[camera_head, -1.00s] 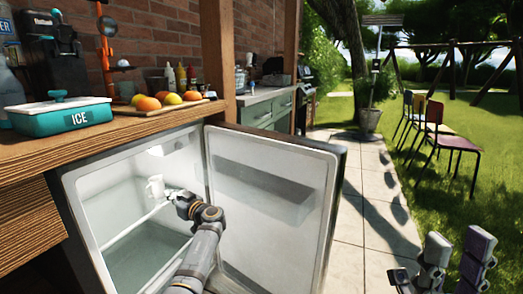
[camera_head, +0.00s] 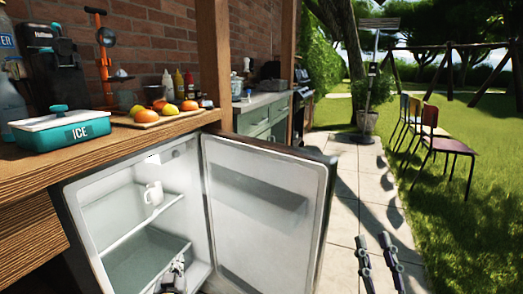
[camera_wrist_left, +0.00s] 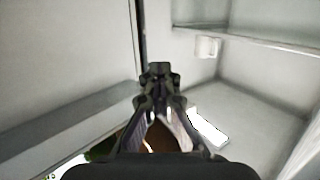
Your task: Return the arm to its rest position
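My left gripper (camera_head: 174,272) is low at the bottom edge of that view, in front of the fridge opening, below and apart from the mug. In the left wrist view, its two dark fingers (camera_wrist_left: 160,75) come together at the tips with nothing seen between them. My right gripper (camera_head: 377,262) appears as two slim dark parts over the paving at lower right.
The fridge door (camera_head: 265,205) stands wide open to the right of the opening. Above is the wooden counter (camera_head: 30,165) with a teal ice box (camera_head: 65,130) and a board of fruit (camera_head: 160,112). Paving (camera_head: 350,200) and chairs (camera_head: 440,140) lie to the right.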

